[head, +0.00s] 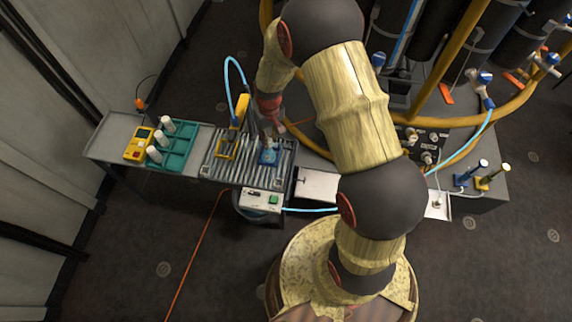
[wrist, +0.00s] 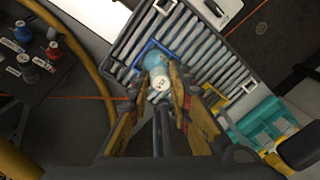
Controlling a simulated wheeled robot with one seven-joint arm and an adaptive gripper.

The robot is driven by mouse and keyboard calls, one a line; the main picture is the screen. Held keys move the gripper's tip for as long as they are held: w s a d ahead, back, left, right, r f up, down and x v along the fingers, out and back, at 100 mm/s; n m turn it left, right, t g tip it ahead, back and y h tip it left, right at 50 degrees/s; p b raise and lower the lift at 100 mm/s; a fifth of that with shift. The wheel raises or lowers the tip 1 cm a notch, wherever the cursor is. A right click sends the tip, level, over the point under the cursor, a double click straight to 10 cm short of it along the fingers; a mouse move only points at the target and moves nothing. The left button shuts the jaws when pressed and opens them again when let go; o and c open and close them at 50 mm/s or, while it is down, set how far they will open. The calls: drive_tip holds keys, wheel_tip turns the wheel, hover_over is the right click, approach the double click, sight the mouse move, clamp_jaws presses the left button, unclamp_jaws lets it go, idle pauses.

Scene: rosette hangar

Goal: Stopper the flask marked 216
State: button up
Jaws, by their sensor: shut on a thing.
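In the wrist view my gripper (wrist: 162,92) is shut on a small white piece (wrist: 160,83) with faint dark marks, too small to read. It looks like a stopper, but I cannot be sure. A light blue rounded thing (wrist: 155,60), which may be the flask, shows just past it, inside a blue frame on the slatted grey tray (wrist: 204,52). I cannot tell whether the two touch. In the head view my gripper (head: 267,128) points down over the blue frame (head: 268,157) on the slatted tray (head: 232,180). No 216 mark is legible.
A yellow frame (head: 225,149) is also on the tray. Left of it stand a teal rack (head: 177,150) with white cylinders and a yellow meter (head: 138,144). A yellow tool (head: 240,110) with a blue hose stands behind. A white switch box (head: 261,200) is in front.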

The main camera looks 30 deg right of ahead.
drive_tip(key=shift+w+d+f+m+b, duration=0.1)
drive_tip(key=shift+w+f+m+b, duration=0.2)
drive_tip(key=shift+w+b, duration=0.35)
drive_tip(key=shift+w+d+f+m+b, duration=0.1)
drive_tip(key=shift+w+f+b, duration=0.25)
drive_tip(key=shift+w+b, duration=0.3)
drive_tip(key=shift+f, duration=0.55)
drive_tip(key=shift+f+b, duration=0.55)
drive_tip(key=shift+f, duration=0.25)
drive_tip(key=shift+f, duration=0.5)
idle(0.5)
drive_tip(key=o, duration=0.8)
drive_tip(key=o, duration=0.4)
